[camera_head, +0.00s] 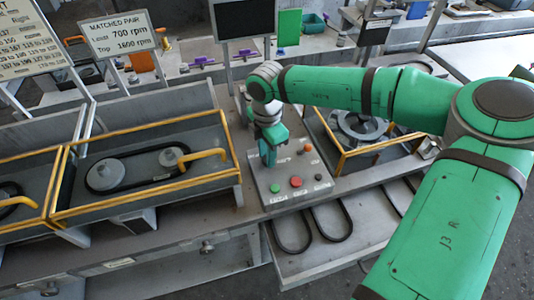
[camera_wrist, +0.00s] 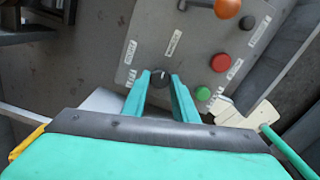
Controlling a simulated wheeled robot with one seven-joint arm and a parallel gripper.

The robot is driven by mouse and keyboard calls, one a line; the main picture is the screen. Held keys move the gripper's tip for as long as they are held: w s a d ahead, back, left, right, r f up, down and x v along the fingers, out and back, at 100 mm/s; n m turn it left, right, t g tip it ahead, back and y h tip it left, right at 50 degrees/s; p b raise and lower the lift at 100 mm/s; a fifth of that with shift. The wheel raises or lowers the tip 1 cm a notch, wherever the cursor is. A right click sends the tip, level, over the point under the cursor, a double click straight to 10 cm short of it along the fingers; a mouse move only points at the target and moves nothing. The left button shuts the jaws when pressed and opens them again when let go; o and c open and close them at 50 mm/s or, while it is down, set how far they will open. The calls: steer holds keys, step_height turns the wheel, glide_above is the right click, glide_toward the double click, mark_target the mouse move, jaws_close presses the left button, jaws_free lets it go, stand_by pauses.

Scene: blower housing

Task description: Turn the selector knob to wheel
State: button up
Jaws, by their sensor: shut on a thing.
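The selector knob (camera_wrist: 160,78) is small, round and black with a pale mark on top. It sits on the grey control panel (camera_wrist: 190,30), with small white labels around it that I cannot read. My gripper (camera_wrist: 160,84) has its two green fingers closed on either side of the knob. In the head view my gripper (camera_head: 267,158) reaches down to the panel (camera_head: 259,192) from above and hides the knob.
The panel also carries a green button (camera_head: 275,188), a red button (camera_head: 296,182), a black button (camera_head: 318,177) and an orange knob (camera_head: 307,146). A yellow-railed tray with a belt and pulleys (camera_head: 104,174) stands left. Loose black belts (camera_head: 335,238) lie in front.

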steer(key=o, duration=1)
steer(key=shift+o, duration=0.2)
steer(key=shift+r, duration=0.1)
step_height(320, 180, up, 11)
steer(key=shift+f, duration=0.2)
